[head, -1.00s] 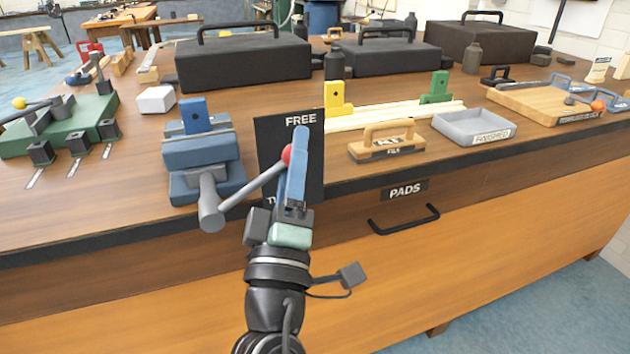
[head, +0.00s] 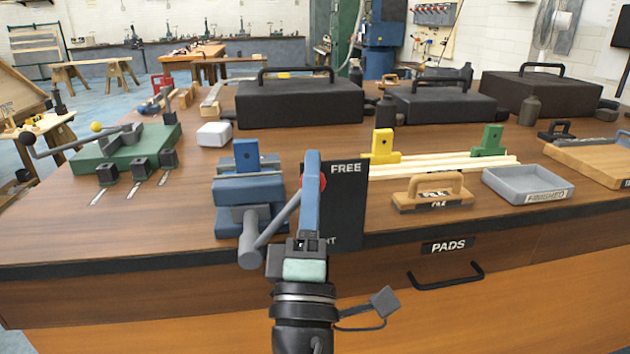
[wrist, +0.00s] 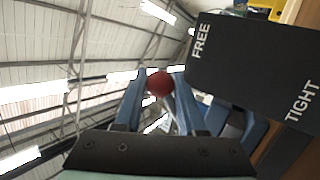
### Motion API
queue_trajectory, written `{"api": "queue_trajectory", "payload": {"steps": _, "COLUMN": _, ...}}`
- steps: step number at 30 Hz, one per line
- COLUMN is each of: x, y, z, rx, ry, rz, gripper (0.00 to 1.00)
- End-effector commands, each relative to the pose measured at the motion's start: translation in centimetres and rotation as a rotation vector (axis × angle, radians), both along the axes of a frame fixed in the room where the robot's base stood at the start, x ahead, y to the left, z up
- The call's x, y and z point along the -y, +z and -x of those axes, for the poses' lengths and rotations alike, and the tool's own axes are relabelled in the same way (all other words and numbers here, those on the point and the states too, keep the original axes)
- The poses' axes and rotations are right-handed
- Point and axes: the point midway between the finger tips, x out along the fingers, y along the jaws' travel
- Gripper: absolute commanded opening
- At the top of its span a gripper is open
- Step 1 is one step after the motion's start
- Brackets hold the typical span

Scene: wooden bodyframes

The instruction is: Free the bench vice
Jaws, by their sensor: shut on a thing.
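The blue bench vice (head: 240,190) stands at the bench's front edge, with a blue block with a hole (head: 246,154) upright at its jaws. Its grey handle (head: 275,224) slants up to the right from the screw end and ends in a red ball, which shows between my fingers in the wrist view (wrist: 160,84). My gripper (head: 313,178) is shut on this red ball, its blue fingers on either side. The black plate (head: 350,205) behind my gripper reads FREE at the top and TIGHT at the bottom in the wrist view (wrist: 245,75); the fingers partly cover it.
A wooden float marked FILE (head: 432,193) and a grey FINISHED tray (head: 527,185) lie to the right. A PADS drawer handle (head: 445,275) sticks out below the bench edge. A green fixture (head: 122,150) with a lever stands at the left.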

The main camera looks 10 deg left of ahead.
Motion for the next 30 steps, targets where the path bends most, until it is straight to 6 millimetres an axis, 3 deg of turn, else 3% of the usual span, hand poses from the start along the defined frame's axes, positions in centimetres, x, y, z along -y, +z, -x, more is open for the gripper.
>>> {"api": "queue_trajectory", "payload": {"steps": 4, "x": -0.4, "y": 0.4, "z": 0.2, "rx": 0.01, "ry": 0.01, "rz": 0.004, "gripper": 0.0}}
{"api": "queue_trajectory", "payload": {"steps": 5, "x": -0.4, "y": 0.4, "z": 0.2, "rx": 0.01, "ry": 0.01, "rz": 0.004, "gripper": 0.41}}
{"api": "queue_trajectory", "payload": {"steps": 10, "x": -0.4, "y": 0.4, "z": 0.2, "rx": 0.008, "ry": 0.009, "rz": 0.003, "gripper": 0.69}}
{"api": "queue_trajectory", "payload": {"steps": 22, "x": -0.1, "y": -0.4, "z": 0.6, "rx": 0.002, "ry": 0.005, "rz": 0.0, "gripper": 0.69}}
{"api": "queue_trajectory", "payload": {"steps": 30, "x": 0.2, "y": -3.4, "z": 4.4, "rx": 0.0, "ry": 0.005, "rz": 0.0, "gripper": 0.69}}
